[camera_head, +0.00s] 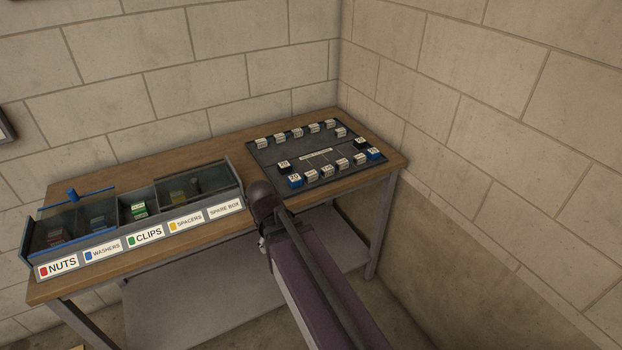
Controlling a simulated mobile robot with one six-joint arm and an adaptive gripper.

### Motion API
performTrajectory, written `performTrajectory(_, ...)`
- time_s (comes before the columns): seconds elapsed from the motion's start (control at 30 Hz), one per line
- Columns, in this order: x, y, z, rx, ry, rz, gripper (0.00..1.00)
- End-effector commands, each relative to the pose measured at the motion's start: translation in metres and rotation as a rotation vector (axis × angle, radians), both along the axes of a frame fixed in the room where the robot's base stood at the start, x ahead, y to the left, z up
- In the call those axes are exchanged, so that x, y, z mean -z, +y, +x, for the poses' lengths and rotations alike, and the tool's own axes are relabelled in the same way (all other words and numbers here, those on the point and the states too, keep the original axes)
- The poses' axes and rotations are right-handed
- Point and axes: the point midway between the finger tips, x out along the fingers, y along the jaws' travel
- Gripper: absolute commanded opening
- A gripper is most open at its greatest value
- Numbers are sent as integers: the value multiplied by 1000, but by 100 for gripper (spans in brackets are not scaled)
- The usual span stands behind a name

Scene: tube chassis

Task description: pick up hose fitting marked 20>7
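Several small fittings with white label tags sit on a dark grey board (270,158) at the right end of the table. A back row includes a fitting (297,132). A front row includes a blue-based fitting (295,182) at its left end and another blue-based fitting (374,155) at its right end. Two black-based fittings, one at left (284,166) and one at right (361,143), stand just behind those ends. The tags are too small to read surely, so I cannot tell which is marked 20>7. My arm reaches up to the table front; its gripper fingers cannot be seen.
A compartment bin (225,211) labelled NUTS, WASHERS, CLIPS, SPACERS and SPARE BOX stands on the wooden table (200,139), left of the board. Block walls meet behind the table's right end. A lower shelf (200,300) is below. Bare tabletop shows behind the bin.

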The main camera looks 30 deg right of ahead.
Motion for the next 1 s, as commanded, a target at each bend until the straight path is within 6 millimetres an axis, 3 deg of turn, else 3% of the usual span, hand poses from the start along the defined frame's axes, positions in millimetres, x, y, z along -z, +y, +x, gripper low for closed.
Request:
performTrajectory(0.2, 11, -25, 47, -265, 43, -192, 83)
performTrajectory(0.43, 9, -55, 102, -611, 175, -447, 83)
performTrajectory(0.8, -16, -84, 190, -1091, 562, -803, 83)
performTrajectory(1.0, -32, -88, 219, -1232, 757, -905, 83)
